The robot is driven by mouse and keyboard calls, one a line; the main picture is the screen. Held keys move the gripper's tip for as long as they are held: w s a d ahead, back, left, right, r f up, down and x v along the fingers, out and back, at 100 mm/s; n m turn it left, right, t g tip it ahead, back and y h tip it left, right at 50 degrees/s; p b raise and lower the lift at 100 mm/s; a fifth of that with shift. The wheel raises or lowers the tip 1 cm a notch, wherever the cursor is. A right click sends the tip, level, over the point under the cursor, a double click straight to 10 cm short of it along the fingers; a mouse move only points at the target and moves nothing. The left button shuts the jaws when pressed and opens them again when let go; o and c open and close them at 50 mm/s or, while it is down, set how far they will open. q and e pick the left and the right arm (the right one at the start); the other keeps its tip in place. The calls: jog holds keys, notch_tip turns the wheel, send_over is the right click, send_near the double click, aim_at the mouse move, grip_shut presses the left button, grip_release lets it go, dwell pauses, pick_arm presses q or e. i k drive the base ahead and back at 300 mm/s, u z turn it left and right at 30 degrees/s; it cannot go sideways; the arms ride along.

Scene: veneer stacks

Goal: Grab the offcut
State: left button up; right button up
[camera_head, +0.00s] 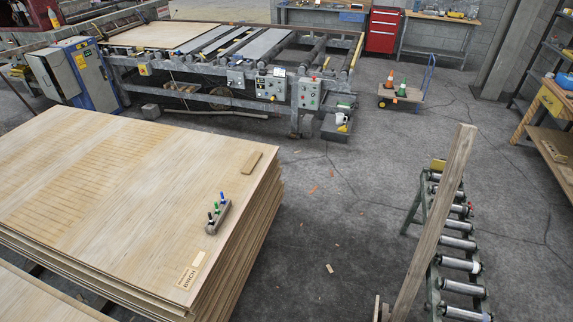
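A small flat wooden piece (251,162), which looks like the offcut, lies on top of the near veneer stack (95,180), close to its right edge toward the back corner. It is fully visible and nothing touches it from above. Neither of my grippers shows in the head view.
A holder with coloured markers (218,215) and a birch label (188,277) are on the stack. A long plank (437,220) stands tilted by a roller conveyor (458,264) at right. A machine (225,75) stands behind. The floor (330,220) between is mostly clear, with small scraps.

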aim_at(252, 161)
jog(key=z, duration=0.3)
jog(key=i, duration=3.1)
jog(key=u, duration=2.7)
jog(key=i, duration=0.5)
jog(key=z, duration=0.1)
